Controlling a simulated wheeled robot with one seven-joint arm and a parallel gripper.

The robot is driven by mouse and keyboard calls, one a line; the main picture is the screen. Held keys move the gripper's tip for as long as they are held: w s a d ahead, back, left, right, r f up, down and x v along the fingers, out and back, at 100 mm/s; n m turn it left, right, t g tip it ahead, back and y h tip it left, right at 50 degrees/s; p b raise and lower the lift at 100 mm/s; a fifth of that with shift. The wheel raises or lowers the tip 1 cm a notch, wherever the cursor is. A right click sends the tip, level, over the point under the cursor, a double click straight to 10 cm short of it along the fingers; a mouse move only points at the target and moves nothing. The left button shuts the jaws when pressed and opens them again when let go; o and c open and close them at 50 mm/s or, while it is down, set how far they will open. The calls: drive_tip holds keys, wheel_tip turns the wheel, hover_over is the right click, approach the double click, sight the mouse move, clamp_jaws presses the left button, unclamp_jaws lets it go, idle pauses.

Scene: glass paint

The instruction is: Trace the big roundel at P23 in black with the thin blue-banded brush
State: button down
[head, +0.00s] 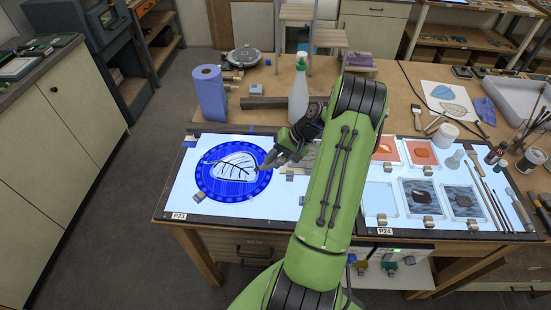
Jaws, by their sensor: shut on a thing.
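The big blue roundel (206,185) lies on the lit panel (185,190) labelled P23. Its pale centre carries a leaf shape with dark lines inside. My gripper (271,160) is above the roundel's right edge, shut on a slim, dark thing that looks like the thin brush. The brush is very small in this view, and I cannot make out its blue band. I cannot tell whether its tip touches the glass. My green arm hides the middle of the bench.
Metal blocks sit around the roundel. A blue paper roll (209,92) and a spray bottle (299,92) stand behind it. Right of my arm, panel P24 holds several panes, with brushes (488,200) and a white jar (445,134) nearby.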

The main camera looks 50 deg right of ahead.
drive_tip(key=shift+f, duration=0.1)
drive_tip(key=shift+f, duration=0.15)
drive_tip(key=shift+f+b, duration=0.25)
drive_tip(key=shift+b, duration=0.1)
idle(0.3)
drive_tip(key=shift+s+a, duration=0.1)
drive_tip(key=shift+s+a+b, duration=0.25)
drive_tip(key=shift+s+a, duration=0.05)
drive_tip(key=shift+a, duration=0.25)
drive_tip(key=shift+s+a+b, duration=0.2)
drive_tip(key=shift+s+a, duration=0.1)
drive_tip(key=shift+a, duration=0.2)
drive_tip(key=w+a+r, duration=0.1)
drive_tip(key=w+a, duration=0.7)
drive_tip(key=w, duration=0.2)
drive_tip(key=shift+r+p, duration=0.15)
drive_tip(key=shift+p, duration=0.2)
